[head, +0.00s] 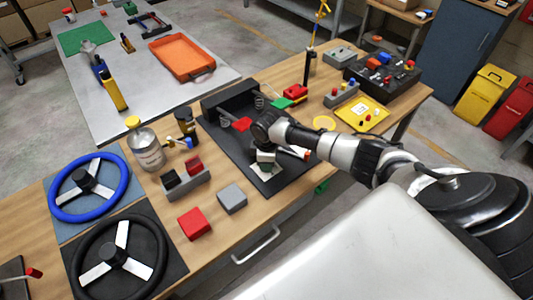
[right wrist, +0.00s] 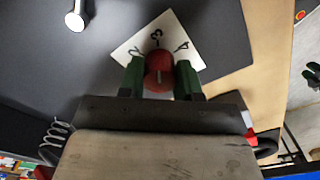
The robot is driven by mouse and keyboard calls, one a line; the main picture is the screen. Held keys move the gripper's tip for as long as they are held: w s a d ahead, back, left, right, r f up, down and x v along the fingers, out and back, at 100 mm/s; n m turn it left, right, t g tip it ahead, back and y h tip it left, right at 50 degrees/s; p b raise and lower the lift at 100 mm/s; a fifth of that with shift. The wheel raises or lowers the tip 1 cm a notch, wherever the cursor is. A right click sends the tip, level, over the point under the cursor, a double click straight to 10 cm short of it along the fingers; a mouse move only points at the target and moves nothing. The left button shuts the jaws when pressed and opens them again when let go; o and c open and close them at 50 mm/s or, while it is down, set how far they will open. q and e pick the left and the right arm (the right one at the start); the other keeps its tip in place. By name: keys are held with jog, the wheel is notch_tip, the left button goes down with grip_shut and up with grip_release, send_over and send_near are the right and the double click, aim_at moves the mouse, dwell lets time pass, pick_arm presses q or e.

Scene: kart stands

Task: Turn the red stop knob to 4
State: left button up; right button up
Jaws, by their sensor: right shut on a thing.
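The red stop knob (right wrist: 159,66) sits on a white dial plate (right wrist: 138,45) in the right wrist view. The plate carries digits around the knob; 3 is at the top, 4 to its right, and another digit to the left is hard to read. The green fingers of my right gripper (right wrist: 160,78) are on either side of the knob, shut on it. A pale line shows on the knob's near side. In the head view my right gripper (head: 266,158) is low over the plate (head: 265,171) and hides the knob. My left gripper is not in view.
The plate is on a dark board (head: 222,140) on the wooden bench. A silver post (right wrist: 77,20) stands nearby. Left of the board are a grey switch box (head: 188,188), a jar (head: 147,150) and steering wheels (head: 88,188). A yellow tray (head: 362,113) is to the right.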

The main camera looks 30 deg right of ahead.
jog(key=m+p, duration=0.4)
jog(key=m, duration=0.2)
jog(key=shift+r+m, duration=0.15)
jog(key=shift+m, duration=0.15)
jog(key=m+p, duration=0.2)
jog(key=m, duration=0.2)
jog(key=shift+m, duration=0.3)
jog(key=shift+m, duration=0.3)
jog(key=o, duration=0.9)
notch_tip(320, 180, up, 11)
jog(key=shift+f+b, duration=0.2)
jog(key=shift+b, duration=0.2)
